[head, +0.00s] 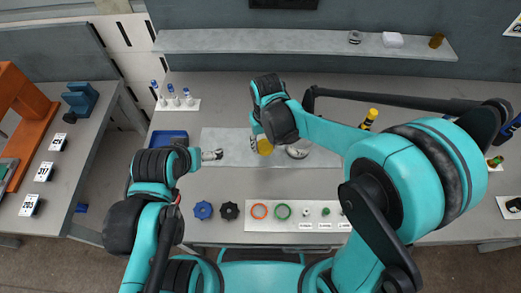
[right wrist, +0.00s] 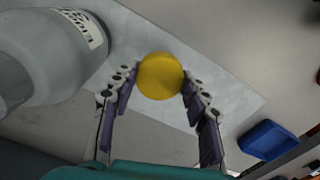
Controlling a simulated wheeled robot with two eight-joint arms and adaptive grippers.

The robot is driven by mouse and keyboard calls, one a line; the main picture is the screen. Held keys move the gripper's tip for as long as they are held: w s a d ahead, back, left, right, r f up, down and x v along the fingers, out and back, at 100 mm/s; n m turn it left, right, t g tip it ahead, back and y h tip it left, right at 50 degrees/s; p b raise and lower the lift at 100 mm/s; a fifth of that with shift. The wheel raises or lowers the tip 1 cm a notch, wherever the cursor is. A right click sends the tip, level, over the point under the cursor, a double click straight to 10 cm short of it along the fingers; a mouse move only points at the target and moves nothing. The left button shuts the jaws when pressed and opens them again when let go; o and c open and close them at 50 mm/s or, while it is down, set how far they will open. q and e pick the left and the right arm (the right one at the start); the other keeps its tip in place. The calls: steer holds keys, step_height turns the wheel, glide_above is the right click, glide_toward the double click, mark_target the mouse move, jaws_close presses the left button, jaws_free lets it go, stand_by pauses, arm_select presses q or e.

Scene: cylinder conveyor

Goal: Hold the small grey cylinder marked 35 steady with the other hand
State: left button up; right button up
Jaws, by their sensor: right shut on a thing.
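My right gripper (right wrist: 160,92) is shut on a yellow round-topped thing (right wrist: 160,76), held between its two fingertips. In the head view the right gripper (head: 258,138) and the yellow thing (head: 265,147) are over the pale mat (head: 232,138). A grey rounded body with a printed white label (right wrist: 48,52) is close beside the right gripper in the right wrist view; I cannot read a 35 on it. A small grey thing (head: 297,152) lies right of the gripper in the head view. My left gripper (head: 212,155) is at the mat's left edge; its opening is unclear.
A blue tray (head: 168,138) is at the left behind my left arm. Blue-capped vials (head: 172,92) stand at the back left. A blue knob (head: 203,210), a black knob (head: 229,210) and a white strip (head: 268,225) with rings are in front. A shelf (head: 300,42) runs behind.

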mark_target(260, 149)
steer(key=shift+w+a+f, duration=0.5)
steer(key=shift+a+f, duration=0.05)
steer(key=shift+a, duration=0.2)
steer(key=shift+f, duration=0.2)
steer(key=shift+f+b, duration=0.8)
steer(key=shift+f, duration=1)
steer(key=shift+f, duration=0.2)
steer(key=o, duration=1.3)
steer(key=shift+r, duration=0.2)
